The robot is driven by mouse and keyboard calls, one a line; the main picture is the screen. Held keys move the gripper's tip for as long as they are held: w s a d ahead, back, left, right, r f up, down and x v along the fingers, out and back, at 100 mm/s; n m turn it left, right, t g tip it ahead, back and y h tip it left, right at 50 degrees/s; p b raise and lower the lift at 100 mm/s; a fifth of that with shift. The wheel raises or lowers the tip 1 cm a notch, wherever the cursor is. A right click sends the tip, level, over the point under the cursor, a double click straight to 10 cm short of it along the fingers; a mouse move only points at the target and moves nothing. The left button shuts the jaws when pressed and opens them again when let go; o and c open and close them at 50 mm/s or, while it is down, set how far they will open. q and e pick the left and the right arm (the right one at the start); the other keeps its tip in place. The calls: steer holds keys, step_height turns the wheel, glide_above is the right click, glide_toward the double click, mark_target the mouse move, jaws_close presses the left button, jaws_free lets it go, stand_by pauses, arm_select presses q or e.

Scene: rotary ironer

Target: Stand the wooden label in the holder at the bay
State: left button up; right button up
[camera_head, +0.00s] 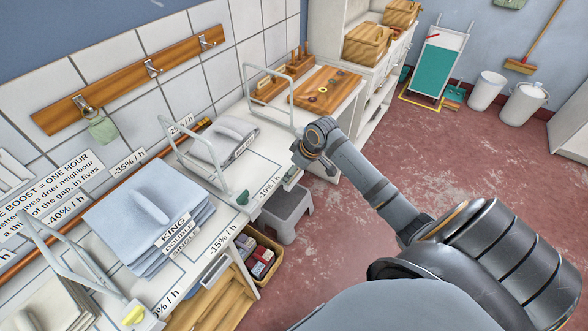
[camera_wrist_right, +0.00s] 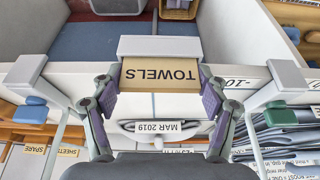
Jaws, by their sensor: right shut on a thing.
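The wooden label (camera_wrist_right: 160,75), a pale tan plate marked TOWELS, is between the pads of my right gripper (camera_wrist_right: 158,97) in the right wrist view. The gripper is shut on its two side edges. A white holder-like block (camera_wrist_right: 158,47) lies against the label's upper edge in that picture; I cannot tell whether the label is seated in it. In the head view my right gripper (camera_head: 312,152) is at the front edge of the far end of the counter, and the label cannot be made out there. My left gripper is not in view.
White frames flank the bay, with a blue clip (camera_wrist_right: 32,110) and a green clip (camera_wrist_right: 234,108) close to the gripper. A MAR 2019 plate (camera_wrist_right: 160,126) sits nearby. A grey step stool (camera_head: 287,211) stands under the counter. The red floor at right has free room.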

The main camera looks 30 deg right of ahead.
steer(key=shift+f, duration=0.15)
steer(key=o, duration=0.9)
steer(key=shift+v, duration=6.15)
steer(key=shift+w, duration=0.1)
